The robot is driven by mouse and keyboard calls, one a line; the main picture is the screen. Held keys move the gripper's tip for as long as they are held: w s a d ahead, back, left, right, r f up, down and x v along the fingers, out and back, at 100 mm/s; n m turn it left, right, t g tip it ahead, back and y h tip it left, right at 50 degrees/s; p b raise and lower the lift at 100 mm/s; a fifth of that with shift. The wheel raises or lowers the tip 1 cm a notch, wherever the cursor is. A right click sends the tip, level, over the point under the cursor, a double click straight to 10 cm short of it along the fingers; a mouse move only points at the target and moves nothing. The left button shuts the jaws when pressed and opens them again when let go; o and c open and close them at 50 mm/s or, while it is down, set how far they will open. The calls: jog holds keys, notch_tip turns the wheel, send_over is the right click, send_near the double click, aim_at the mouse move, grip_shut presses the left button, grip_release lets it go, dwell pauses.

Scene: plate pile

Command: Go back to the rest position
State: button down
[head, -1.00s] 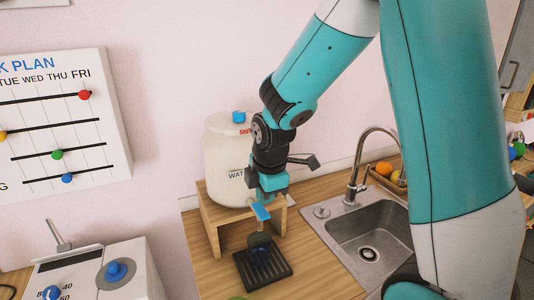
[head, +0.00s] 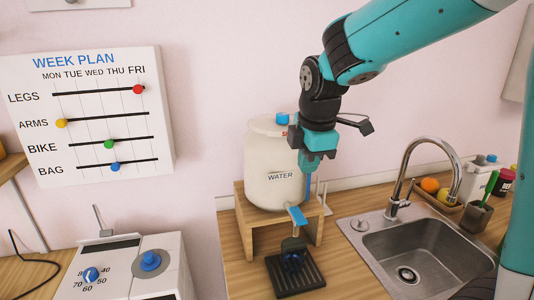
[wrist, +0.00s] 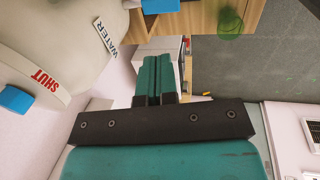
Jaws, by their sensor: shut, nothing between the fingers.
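My gripper (head: 308,170) hangs in front of the right side of the white water container in the head view, pointing down and empty. In the wrist view the two teal fingers of my gripper (wrist: 155,75) lie side by side with no gap. The water container (head: 268,190) stands upright on a wooden stand (head: 246,222). It has a blue knob on its lid and a blue tap lever (head: 296,215) at its front. The container also shows at the upper left of the wrist view (wrist: 70,35). I cannot tell whether my gripper touches it.
A black drip tray (head: 295,275) with a dark cup-like thing on it sits below the tap. A sink (head: 410,255) with a tall faucet is at the right. A white machine with blue knobs (head: 130,268) is at the lower left. A week plan board (head: 100,115) hangs on the wall.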

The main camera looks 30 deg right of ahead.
jog(key=s+a+f+m+g+y+b, duration=0.1)
jog(key=s+a+f+m+y+b, duration=0.1)
jog(key=s+a, duration=0.6)
jog(key=s+a+f+m+g+y+b, duration=0.1)
jog(key=s+a+f+m, duration=0.3)
jog(key=s, duration=0.7)
jog(key=a+m+y+b, duration=0.1)
jog(key=a+m, duration=0.1)
jog(key=a, duration=0.2)
jog(key=shift+s+m+y+b, duration=0.3)
jog(key=shift+m, duration=0.1)
